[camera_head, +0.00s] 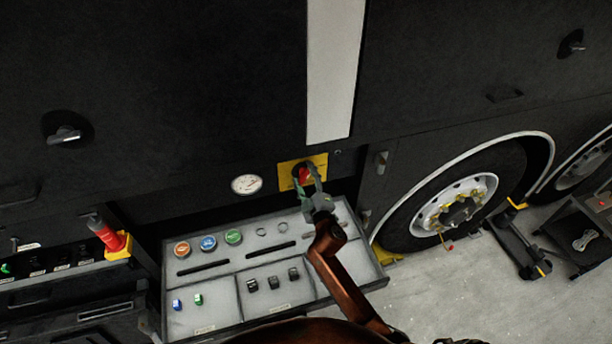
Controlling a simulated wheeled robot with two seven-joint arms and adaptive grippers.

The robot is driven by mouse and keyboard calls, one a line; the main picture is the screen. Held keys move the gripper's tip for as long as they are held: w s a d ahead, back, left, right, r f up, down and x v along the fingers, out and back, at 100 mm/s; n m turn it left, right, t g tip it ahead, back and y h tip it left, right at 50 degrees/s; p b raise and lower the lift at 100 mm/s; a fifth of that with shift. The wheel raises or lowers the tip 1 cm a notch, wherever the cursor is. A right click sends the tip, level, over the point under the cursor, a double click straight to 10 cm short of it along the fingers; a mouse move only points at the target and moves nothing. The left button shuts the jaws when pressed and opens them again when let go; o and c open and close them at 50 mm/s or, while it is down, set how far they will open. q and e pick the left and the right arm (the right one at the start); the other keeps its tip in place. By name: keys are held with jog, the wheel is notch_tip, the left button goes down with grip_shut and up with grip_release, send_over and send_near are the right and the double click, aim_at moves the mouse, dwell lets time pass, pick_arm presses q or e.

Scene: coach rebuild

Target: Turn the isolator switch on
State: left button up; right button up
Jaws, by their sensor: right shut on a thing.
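The isolator switch (304,175) is a red knob on a yellow plate (289,175) set low in the dark side panel of the coach. My right gripper (307,182) reaches up to it from below, over the grey tray. Its fingers sit on both sides of the red knob and are shut on it. The fingers partly hide the knob, so its exact turn is hard to read. My left gripper is not in view.
A grey tray (215,284) with coloured caps and small black parts lies below the panel. A round white gauge (246,185) is left of the plate. A red-handled thing (108,236) stands on the left. Wheels (456,207) and a floor jack (520,245) are on the right.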

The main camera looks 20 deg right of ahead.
jog(key=n, duration=0.6)
jog(key=shift+f+n, duration=0.2)
jog(key=shift+n, duration=0.1)
jog(key=shift+p, duration=0.3)
jog(key=o, duration=1.2)
jog(key=shift+s, duration=0.1)
jog(key=s, duration=1.1)
jog(key=shift+s+d, duration=0.15)
jog(key=shift+s, duration=0.25)
